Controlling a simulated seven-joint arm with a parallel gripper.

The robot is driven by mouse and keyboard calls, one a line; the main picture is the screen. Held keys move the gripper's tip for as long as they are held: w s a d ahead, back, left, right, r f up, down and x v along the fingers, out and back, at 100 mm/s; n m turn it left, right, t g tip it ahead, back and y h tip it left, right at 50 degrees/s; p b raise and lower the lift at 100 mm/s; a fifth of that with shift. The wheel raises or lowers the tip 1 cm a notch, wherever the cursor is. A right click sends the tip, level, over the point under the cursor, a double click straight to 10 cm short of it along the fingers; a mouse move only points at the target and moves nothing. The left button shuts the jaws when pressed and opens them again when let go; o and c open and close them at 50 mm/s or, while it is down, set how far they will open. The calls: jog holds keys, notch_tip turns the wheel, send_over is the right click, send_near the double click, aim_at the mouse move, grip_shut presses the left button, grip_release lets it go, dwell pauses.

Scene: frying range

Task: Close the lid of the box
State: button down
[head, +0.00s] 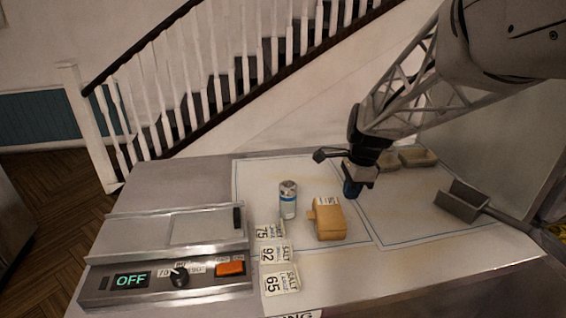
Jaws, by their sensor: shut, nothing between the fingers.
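A small tan-orange box (329,222) stands on the worktop near the middle, with a pale label on its top and a small tab on its left side. I cannot tell clearly whether its lid is open or closed. My gripper (352,189) is shut and empty, pointing down above the worktop. It is behind and to the right of the box, apart from it in the picture.
A silver can (288,200) stands left of the box. Several price cards (280,280) lie in front. A metal unit (170,275) reading OFF is at left. A grey scoop-like container (464,203) and tan blocks (418,158) are at right.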

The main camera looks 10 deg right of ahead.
jog(key=shift+r, duration=1.8)
jog(key=s+a+r+n+t, duration=0.1)
jog(key=s+a+n, duration=0.3)
jog(key=s+n, duration=0.5)
jog(key=s+a+r+n+t+h, duration=0.1)
jog(key=s+a+n, duration=0.4)
jog(key=s+n, duration=0.4)
jog(key=s, duration=0.4)
jog(key=shift+s+a+r+n+t+h, duration=0.25)
jog(key=shift+s+r+n+t+h, duration=0.05)
jog(key=shift+s, duration=0.05)
